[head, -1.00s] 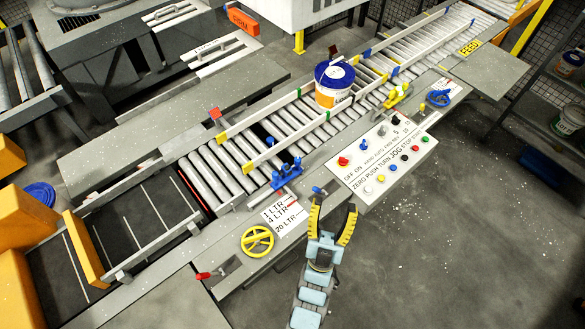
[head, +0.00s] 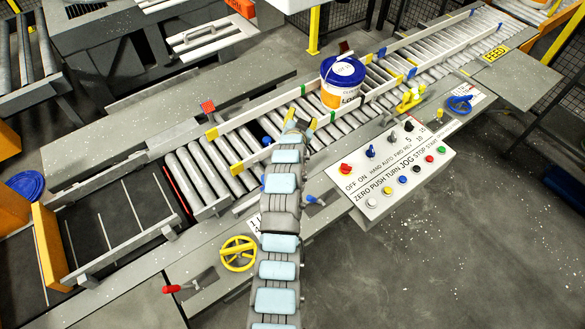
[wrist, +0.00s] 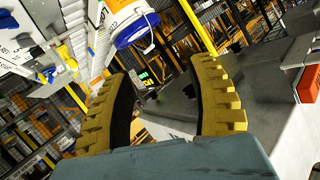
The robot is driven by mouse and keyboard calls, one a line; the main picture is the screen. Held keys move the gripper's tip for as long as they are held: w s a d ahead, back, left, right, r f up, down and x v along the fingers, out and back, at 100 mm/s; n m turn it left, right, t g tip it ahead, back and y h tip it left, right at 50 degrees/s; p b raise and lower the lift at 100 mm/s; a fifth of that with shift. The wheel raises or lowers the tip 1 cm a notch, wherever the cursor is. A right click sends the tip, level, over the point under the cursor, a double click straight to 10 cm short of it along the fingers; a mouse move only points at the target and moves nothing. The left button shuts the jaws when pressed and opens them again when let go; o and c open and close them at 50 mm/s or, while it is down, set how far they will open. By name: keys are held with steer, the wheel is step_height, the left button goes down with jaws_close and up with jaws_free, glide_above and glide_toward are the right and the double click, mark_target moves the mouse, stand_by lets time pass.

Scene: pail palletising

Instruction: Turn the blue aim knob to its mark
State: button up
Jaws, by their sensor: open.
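Several blue controls show in the head view; none is clearly marked as the aim knob. A blue knob (head: 370,151) stands on the white control panel, and a blue-tipped lever (head: 311,199) sits just right of my arm. My gripper (head: 298,122) is over the conveyor by the near guide rail, left of the pail, partly hidden by my arm. In the wrist view my gripper (wrist: 160,72) has its yellow fingers wide apart with nothing between them. No knob mark can be made out.
A blue-lidded pail (head: 342,82) stands on the roller conveyor (head: 205,170) between guide rails; it also shows in the wrist view (wrist: 130,20). A yellow handwheel (head: 238,253) and red-tipped lever (head: 172,289) are at lower left.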

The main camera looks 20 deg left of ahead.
steer(key=s+a+f+m+g+h+b, duration=0.2)
steer(key=a+f+g+h+b, duration=0.15)
steer(key=g+b, duration=0.2)
steer(key=s+a+r+m+g+h+b, duration=0.1)
steer(key=s+m+g+h+b, duration=0.15)
steer(key=s+g, duration=0.45)
steer(key=shift+t+y, duration=0.4)
steer(key=shift+t, duration=0.55)
steer(key=x, duration=0.8)
steer(key=s+x, duration=0.1)
steer(key=x, duration=0.3)
steer(key=shift+f+b, duration=0.2)
steer(key=shift+b, duration=0.15)
steer(key=shift+b+x, duration=0.65)
steer(key=shift+x, duration=1.4)
jaws_close()
